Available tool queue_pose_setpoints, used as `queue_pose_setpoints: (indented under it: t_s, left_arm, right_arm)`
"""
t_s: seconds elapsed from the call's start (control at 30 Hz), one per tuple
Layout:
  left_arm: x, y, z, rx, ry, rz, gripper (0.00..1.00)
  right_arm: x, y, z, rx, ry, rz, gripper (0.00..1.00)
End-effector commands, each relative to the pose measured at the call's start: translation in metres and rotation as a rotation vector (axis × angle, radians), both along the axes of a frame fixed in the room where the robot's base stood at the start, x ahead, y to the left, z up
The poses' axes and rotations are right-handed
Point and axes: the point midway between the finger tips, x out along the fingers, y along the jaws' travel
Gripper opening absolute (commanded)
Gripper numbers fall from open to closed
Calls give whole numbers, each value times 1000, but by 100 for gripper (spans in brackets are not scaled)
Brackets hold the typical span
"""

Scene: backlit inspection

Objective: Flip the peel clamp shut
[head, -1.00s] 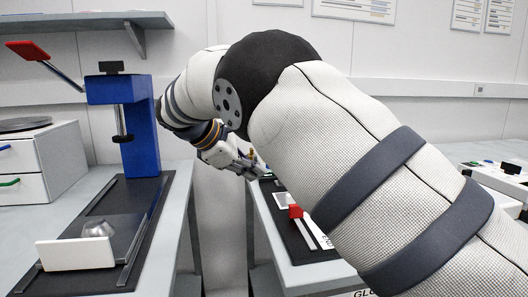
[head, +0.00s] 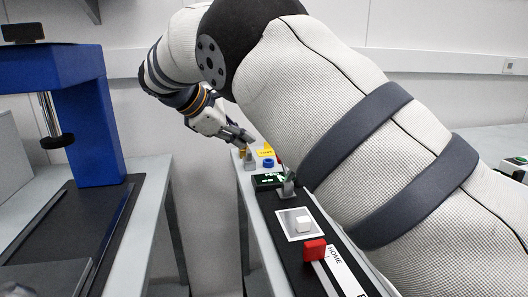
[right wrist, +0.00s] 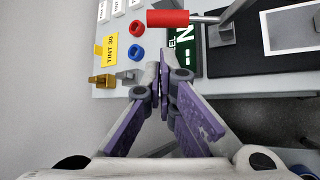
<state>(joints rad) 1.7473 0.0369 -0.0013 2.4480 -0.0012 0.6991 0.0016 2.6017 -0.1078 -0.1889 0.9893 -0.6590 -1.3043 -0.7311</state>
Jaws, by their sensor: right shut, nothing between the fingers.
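The peel clamp shows in the right wrist view as a red handle (right wrist: 168,18) on a thin metal rod, which runs right to a grey bracket (right wrist: 222,32) on the black base. In the head view its bracket (head: 288,189) stands near my forearm, which hides part of the clamp. My right gripper (head: 248,140) is shut and empty beside the bench's far end. In the right wrist view the closed fingertips (right wrist: 163,68) lie below the red handle in the picture, apart from it. My left gripper is not in view.
A dark green display (head: 268,181) sits by the clamp. A red block (head: 314,250) stands on a rail in front. A yellow tag (right wrist: 106,48), coloured rings and small weights lie near the bench edge. A blue press (head: 90,110) stands left, across a gap.

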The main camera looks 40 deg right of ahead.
Motion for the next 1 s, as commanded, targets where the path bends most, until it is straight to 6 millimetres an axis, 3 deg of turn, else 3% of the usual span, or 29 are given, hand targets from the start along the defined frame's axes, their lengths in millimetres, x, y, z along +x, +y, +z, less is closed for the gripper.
queue_pose_setpoints:
  t_s: [0.27,0.7,1.0]
  left_arm:
    - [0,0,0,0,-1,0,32]
    - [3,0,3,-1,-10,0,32]
    - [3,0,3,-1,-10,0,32]
  right_arm:
    - [0,-5,-4,1,1,-2,0]
    - [2,-64,-57,1,1,-1,0]
    - [3,-75,-66,-1,-1,1,0]
